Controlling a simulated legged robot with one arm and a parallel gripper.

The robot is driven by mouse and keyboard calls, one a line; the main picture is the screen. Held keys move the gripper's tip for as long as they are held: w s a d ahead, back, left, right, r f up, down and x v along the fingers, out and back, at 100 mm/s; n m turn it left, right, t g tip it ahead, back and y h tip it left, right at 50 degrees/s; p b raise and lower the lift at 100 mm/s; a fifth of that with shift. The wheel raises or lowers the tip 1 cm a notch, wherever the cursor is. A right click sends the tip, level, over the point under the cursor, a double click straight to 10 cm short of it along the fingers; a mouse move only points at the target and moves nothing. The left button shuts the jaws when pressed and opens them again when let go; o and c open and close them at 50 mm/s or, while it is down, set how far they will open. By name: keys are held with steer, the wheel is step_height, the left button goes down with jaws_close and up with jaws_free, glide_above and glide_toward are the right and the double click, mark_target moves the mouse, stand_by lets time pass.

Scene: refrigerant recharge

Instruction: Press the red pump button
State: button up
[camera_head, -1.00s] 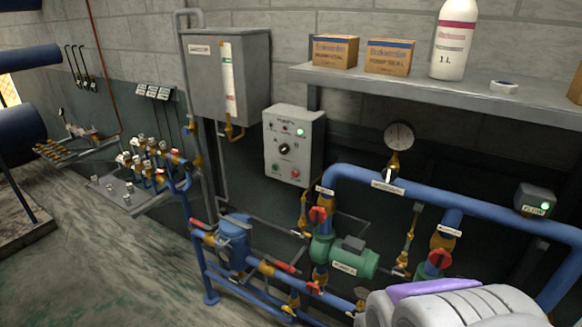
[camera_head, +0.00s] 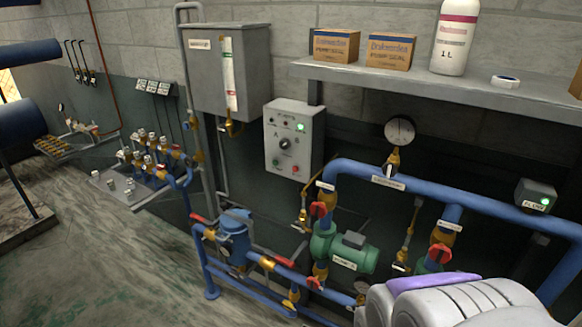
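The pump control box (camera_head: 294,141) is a light grey panel on the wall, in the middle of the head view. It has a dark rotary knob (camera_head: 285,143) at its centre. Near its lower edge are a green button (camera_head: 276,162) and a red button (camera_head: 295,169), the red one to the right. A green lamp (camera_head: 301,127) glows near the top right, beside smaller dark red lamps. A white and purple rounded part, likely of my own arm, fills the bottom right. My gripper does not show, and nothing touches the box.
Blue pipes with red valve handles and a green pump (camera_head: 345,251) stand below and right of the box. A shelf (camera_head: 440,84) with boxes and a white bottle (camera_head: 455,38) juts out at upper right. A grey tank (camera_head: 228,72) hangs upper left. Floor (camera_head: 120,255) is open at left.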

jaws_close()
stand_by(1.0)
